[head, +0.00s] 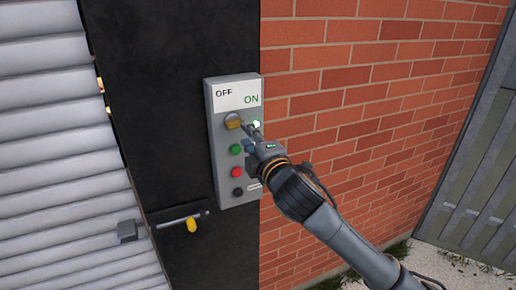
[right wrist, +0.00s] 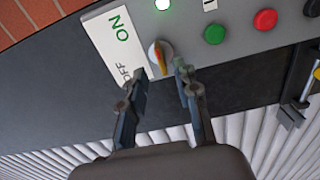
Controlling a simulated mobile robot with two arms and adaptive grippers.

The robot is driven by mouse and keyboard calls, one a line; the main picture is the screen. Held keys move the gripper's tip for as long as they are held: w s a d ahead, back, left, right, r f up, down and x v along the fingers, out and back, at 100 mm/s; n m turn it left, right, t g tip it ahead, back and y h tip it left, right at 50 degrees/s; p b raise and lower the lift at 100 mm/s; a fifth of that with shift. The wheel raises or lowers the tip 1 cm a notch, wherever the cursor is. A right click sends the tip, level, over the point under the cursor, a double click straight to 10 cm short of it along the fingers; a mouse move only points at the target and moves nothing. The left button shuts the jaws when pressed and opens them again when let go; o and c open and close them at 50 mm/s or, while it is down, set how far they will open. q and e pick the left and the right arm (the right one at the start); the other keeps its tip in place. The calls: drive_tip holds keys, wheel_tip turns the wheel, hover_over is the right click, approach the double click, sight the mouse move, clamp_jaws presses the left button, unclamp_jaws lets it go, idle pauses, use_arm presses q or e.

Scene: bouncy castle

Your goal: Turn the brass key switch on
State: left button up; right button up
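The brass key switch (head: 233,121) sits on the grey control panel (head: 216,165), under a white label reading OFF and ON. It also shows in the right wrist view (right wrist: 158,53) as a round knob with a yellow-orange grip. My right gripper (head: 249,134) is at the panel, just right of the switch. In the right wrist view the gripper (right wrist: 161,72) has its fingers apart with nothing between them, and the knob lies just beyond the gap between the tips. Contact is not visible. A lamp (head: 256,125) beside the switch glows green-white. My left gripper is not in view.
Green (head: 236,149), red (head: 236,172) and black (head: 238,192) buttons sit below the switch. A bolt with a yellow handle (head: 192,225) is lower on the dark post. A ribbed shutter (head: 60,150) stands left, a brick wall (head: 350,90) right.

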drive_tip(key=v, duration=0.6)
drive_tip(key=shift+w, duration=0.1)
